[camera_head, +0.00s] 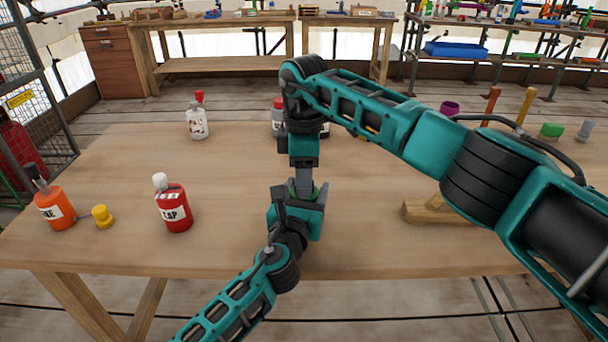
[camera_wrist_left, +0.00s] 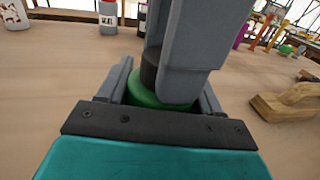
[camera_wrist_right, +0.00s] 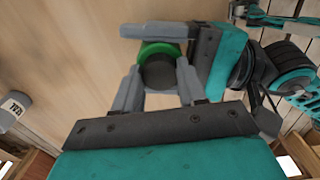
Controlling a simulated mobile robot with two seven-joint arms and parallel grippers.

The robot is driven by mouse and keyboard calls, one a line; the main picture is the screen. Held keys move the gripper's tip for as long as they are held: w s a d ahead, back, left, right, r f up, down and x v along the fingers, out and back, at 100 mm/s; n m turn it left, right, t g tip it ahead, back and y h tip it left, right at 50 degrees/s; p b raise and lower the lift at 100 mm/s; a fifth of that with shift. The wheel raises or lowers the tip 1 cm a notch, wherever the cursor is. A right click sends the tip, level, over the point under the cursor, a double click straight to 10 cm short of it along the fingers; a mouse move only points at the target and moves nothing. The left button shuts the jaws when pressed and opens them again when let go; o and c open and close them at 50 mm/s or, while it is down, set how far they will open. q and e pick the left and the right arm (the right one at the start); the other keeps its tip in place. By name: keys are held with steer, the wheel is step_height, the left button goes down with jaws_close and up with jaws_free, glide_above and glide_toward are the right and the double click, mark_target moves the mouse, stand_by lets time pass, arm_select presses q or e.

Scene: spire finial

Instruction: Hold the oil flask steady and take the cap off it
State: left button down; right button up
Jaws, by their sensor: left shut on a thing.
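The oil flask is green, upright and mostly hidden; a sliver of it (camera_head: 319,190) shows between my grippers, and its shoulder (camera_wrist_left: 165,98) shows in the left wrist view. My left gripper (camera_head: 298,208) is shut around the flask from the near side. The flask's dark cap (camera_wrist_right: 158,74) shows from above in the right wrist view. My right gripper (camera_head: 303,186) points straight down over the flask. Its fingers (camera_wrist_right: 159,75) stand on two sides of the cap, very close to it. I cannot tell whether they press on it.
A red bottle (camera_head: 175,210), an orange bottle (camera_head: 55,208) and a small yellow piece (camera_head: 102,217) stand on the table's left. A white bottle (camera_head: 197,122) and a red-capped bottle (camera_head: 278,116) stand further back. A wooden block (camera_head: 425,213) lies right.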

steer(key=c, duration=0.6)
steer(key=n, duration=0.5)
steer(key=shift+n, duration=0.4)
steer(key=n, duration=0.7)
steer(key=shift+r, duration=0.1)
steer(key=n, duration=1.4)
steer(key=shift+n, duration=0.3)
steer(key=n, duration=1)
steer(key=shift+n, duration=0.4)
steer(key=n, duration=0.5)
